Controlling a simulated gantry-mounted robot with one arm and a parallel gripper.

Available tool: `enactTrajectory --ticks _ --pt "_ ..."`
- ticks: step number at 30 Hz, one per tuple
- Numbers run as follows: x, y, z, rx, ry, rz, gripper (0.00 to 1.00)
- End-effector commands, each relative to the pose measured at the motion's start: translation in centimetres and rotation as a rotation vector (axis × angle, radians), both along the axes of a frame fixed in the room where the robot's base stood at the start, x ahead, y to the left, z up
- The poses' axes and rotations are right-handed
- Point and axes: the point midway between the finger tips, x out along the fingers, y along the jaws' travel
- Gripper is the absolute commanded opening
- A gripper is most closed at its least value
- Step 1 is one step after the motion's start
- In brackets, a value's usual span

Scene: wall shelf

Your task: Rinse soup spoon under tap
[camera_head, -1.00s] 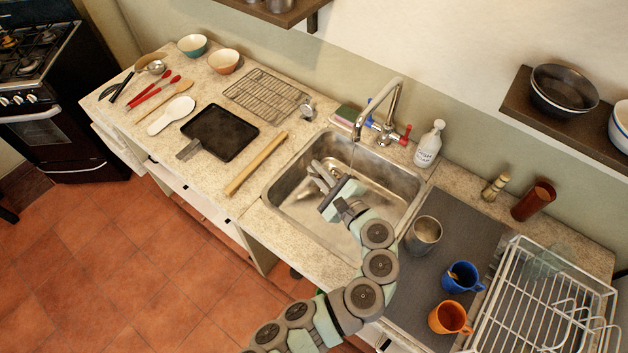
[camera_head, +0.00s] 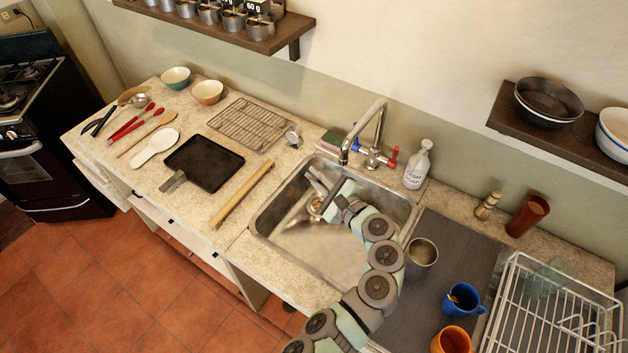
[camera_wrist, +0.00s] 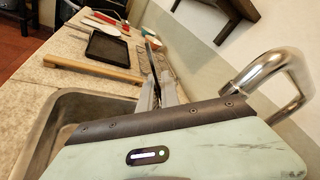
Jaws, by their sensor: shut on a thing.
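My gripper (camera_head: 317,182) is low inside the steel sink (camera_head: 262,225), left of and below the tap spout. In the wrist view its two grey fingers (camera_wrist: 158,92) are shut on a thin dark utensil, taken as the soup spoon (camera_wrist: 153,62). Only a narrow strip of it shows; its bowl cannot be made out clearly. The chrome tap (camera_head: 379,122), with red and blue handles, arches over the back of the sink. Its curved spout also shows at the right of the wrist view (camera_wrist: 282,66). Whether water is running cannot be told.
A wooden bar (camera_head: 242,194) and black tray (camera_head: 204,163) lie left of the sink. A soap bottle (camera_head: 418,166) stands behind it. A metal cup (camera_head: 421,252), blue mug (camera_head: 462,299) and orange mug (camera_head: 452,340) stand right, near a dish rack (camera_head: 505,290). A shelf (camera_head: 285,38) hangs above.

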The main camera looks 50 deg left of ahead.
Motion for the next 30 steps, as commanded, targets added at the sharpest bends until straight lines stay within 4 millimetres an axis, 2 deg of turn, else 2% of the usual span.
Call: enactTrajectory --ticks 17,30 --pt "0.1 0.0 0.0 0.000 0.000 0.000 0.00" --pt "0.7 -1.0 0.0 0.000 0.000 0.000 0.00"
